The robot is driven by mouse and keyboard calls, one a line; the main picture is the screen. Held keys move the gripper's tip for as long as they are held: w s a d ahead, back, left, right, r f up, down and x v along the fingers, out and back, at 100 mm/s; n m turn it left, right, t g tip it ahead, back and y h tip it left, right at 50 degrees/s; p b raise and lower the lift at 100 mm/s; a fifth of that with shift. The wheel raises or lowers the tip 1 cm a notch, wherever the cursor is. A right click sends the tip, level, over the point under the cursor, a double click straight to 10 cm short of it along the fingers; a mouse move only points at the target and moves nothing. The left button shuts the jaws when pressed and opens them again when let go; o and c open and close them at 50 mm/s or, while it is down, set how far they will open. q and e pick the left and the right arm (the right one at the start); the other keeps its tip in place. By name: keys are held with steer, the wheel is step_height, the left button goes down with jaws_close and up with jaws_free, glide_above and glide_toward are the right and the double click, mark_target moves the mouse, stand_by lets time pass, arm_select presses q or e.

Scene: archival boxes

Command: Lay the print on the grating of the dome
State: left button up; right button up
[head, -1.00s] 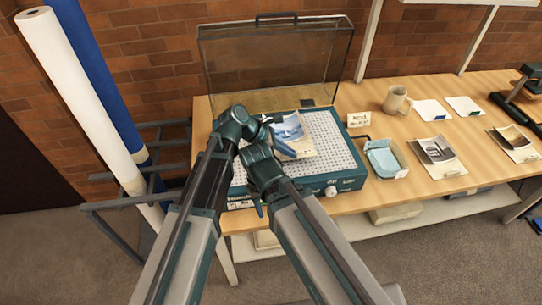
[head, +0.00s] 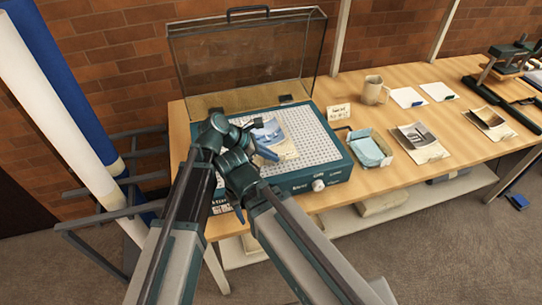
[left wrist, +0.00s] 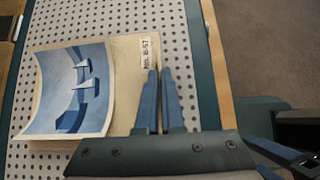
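The print (head: 287,132), a blue picture with white sails and a cream margin, is over the left part of the white perforated grating (head: 316,140). It also shows in the left wrist view (left wrist: 65,90), bowed, with a labelled margin. My left gripper (head: 266,153) is shut on that margin; its blue fingers (left wrist: 161,72) lie close together along the print's edge. I cannot tell whether the whole print touches the grating. The clear dome (head: 245,62) stands open behind its teal base. My right gripper (head: 239,213) is low at the base's front left, mostly hidden by its arm.
A press (head: 505,72) stands at far right. Tall rolls (head: 50,115) lean at left.

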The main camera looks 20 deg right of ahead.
arm_select(q)
steer(key=o, duration=0.4)
steer(key=shift+o, duration=0.2)
steer(key=shift+r, duration=0.15)
arm_select(e)
steer(key=shift+r, duration=0.15)
arm_select(q)
steer(key=shift+a+r+p, duration=0.2)
steer(key=shift+r+p, duration=0.15)
steer(key=shift+p, duration=0.2)
arm_select(e)
steer(key=shift+r, duration=0.35)
arm_select(q)
steer(key=p+v, duration=0.7)
steer(key=v, duration=0.4)
steer(key=shift+a+p, duration=0.15)
steer(key=shift+p, duration=0.25)
arm_select(e)
step_height(320, 180, up, 8)
steer(key=shift+f, duration=0.1)
